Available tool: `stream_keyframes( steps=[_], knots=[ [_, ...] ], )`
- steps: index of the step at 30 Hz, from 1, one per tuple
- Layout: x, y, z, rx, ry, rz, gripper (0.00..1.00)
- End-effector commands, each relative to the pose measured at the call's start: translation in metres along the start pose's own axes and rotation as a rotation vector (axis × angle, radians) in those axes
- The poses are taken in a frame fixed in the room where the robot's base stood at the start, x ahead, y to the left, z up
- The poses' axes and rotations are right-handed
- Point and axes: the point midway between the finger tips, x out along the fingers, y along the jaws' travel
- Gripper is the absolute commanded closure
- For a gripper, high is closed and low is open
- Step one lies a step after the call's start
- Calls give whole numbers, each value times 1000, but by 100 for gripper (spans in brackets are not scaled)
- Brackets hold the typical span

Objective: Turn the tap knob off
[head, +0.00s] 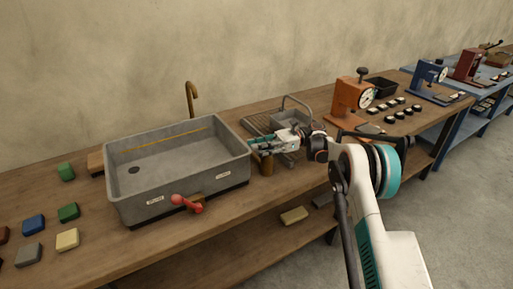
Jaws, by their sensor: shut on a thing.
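The red tap knob (187,203) is a lever-like handle on the front wall of the grey stone sink (225,168), near its middle. My gripper (256,147) is away from it, up and to the right, just outside the sink's right wall. A curved brass spout (191,98) rises behind the sink.
A metal drainer (285,114) stands behind my gripper. An orange dial press (354,100) is farther right, with several small dark pieces beside it. Coloured blocks, such as a green one (68,212), lie left of the sink. The wooden table's front edge runs below the sink.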

Motion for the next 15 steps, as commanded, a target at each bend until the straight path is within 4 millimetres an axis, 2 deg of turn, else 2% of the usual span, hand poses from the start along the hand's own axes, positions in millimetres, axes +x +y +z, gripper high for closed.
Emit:
stream_keyframes(
  steps=[2,3,6,15],
  knots=[
    [-4,-2,3,-1,-3,-11,100],
    [-5,-2,3,-1,-3,-11,79],
    [-4,-1,3,-1,-3,-10,56],
    [-2,-1,1,-1,-2,-4,54]
  ],
)
